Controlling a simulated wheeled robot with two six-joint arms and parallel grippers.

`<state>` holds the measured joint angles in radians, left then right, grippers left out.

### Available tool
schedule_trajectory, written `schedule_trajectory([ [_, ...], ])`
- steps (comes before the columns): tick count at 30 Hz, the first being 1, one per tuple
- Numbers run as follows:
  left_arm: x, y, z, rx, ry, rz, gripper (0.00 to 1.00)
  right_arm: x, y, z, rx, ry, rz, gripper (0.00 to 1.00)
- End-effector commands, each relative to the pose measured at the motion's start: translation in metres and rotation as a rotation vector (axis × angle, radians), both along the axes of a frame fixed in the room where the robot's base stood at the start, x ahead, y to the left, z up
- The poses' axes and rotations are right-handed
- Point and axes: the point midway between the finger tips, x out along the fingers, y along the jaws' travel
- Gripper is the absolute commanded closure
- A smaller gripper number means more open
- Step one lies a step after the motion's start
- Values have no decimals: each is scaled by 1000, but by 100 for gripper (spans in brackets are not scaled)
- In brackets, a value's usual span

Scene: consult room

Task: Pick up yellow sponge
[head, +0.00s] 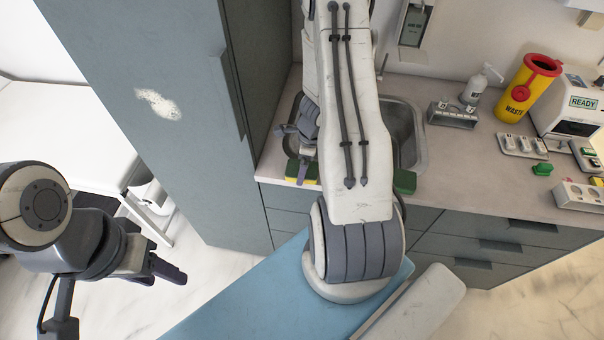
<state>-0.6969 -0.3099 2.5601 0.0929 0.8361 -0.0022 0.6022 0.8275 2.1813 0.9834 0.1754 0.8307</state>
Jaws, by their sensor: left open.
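My left gripper (160,268) is at the lower left, open and empty, well away from the sponge and below counter level in the picture. My right arm crosses the middle of the view. Its gripper (302,150) shows partly at the arm's left side, with a finger over or beside the sponge. I cannot tell if they touch.
A sink (404,130) lies behind the right arm, with a green block (405,182) at its front edge. A tall grey cabinet (185,110) stands left of the counter.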

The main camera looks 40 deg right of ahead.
Motion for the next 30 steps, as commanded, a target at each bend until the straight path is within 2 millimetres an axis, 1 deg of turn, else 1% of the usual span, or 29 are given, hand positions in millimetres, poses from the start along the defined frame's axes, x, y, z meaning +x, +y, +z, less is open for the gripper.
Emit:
schedule_trajectory([
  [5, 0, 0, 1, 0, 0, 0, 50, 0, 0, 1, 0, 0, 0, 0],
  [8, 0, 0, 1, 0, 0, 0, 50, 0, 0, 1, 0, 0, 0, 34],
  [9, 0, 0, 1, 0, 0, 0, 50, 0, 0, 1, 0, 0, 0, 50],
  [11, 0, 0, 1, 0, 0, 0, 50, 0, 0, 1, 0, 0, 1, 71],
  [18, 0, 0, 1, 0, 0, 0, 50, 0, 0, 1, 0, 0, 1, 72],
  [23, 0, 0, 7, 0, 0, -1, 50, 0, 0, 10, -1, -1, 0, 72],
  [26, 0, 0, 15, 0, 0, -2, 50, 0, 0, 23, -2, -1, 1, 72],
  [29, 0, 0, 27, 0, 0, -3, 50, 1, 0, 43, -1, -2, 2, 72],
  [30, 0, 0, 32, 0, 0, -4, 50, 0, -1, 52, -2, -3, 3, 72],
])
